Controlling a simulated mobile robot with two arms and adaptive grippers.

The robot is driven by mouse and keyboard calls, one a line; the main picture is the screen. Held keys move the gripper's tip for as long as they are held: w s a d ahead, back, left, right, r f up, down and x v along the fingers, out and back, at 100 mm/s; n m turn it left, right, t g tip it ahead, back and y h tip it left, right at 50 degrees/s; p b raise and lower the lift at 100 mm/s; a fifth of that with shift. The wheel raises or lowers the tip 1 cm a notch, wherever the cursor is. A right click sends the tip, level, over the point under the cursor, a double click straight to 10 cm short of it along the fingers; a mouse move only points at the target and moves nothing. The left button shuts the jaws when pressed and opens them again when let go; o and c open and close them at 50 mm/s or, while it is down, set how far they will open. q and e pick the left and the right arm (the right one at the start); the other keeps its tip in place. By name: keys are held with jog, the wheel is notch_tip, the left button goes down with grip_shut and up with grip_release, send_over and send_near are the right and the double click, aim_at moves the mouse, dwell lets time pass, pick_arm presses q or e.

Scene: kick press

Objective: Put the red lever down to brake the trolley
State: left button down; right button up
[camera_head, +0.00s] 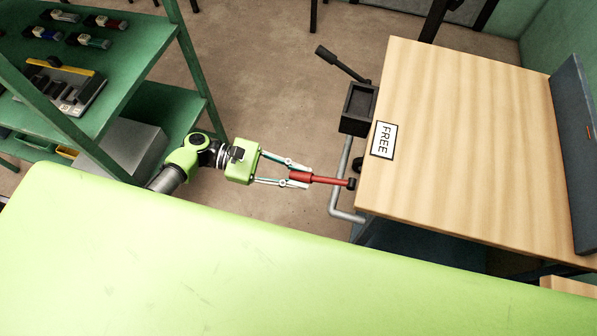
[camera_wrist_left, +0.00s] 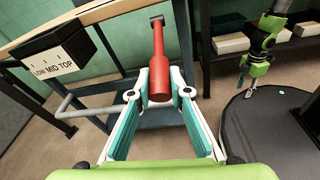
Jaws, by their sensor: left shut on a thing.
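The red lever (camera_head: 328,180) sticks out to the left from the edge of the wooden-topped trolley (camera_head: 460,140). It ends at a small dark pivot at the trolley's side. My left gripper (camera_head: 300,178) is shut on the lever's thicker outer end. In the left wrist view the lever (camera_wrist_left: 158,60) runs away from me between the two fingers, its thick end between the pads. A white sign reading FREE (camera_head: 383,139) lies on the trolley's left edge. My right gripper (camera_wrist_left: 250,88) shows small at the right of the left wrist view; its jaws are too small to read.
A black box (camera_head: 358,108) with a dark handle (camera_head: 340,62) is on the trolley's side, above a bent grey pipe (camera_head: 340,190). In the left wrist view the box carries a LOW MID TOP label (camera_wrist_left: 55,68). A green shelf (camera_head: 120,75) stands left. Floor between is clear.

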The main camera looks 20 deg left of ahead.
pick_arm(q)
jog(key=c, duration=1.9)
grip_release()
jog(key=shift+f, duration=0.1)
jog(key=a, duration=0.4)
jog(key=a+r, duration=0.1)
jog(key=a, duration=0.3)
jog(key=a+r, duration=0.1)
jog(key=a, duration=0.3)
jog(key=shift+s+r, duration=0.15)
jog(key=shift+s, duration=0.2)
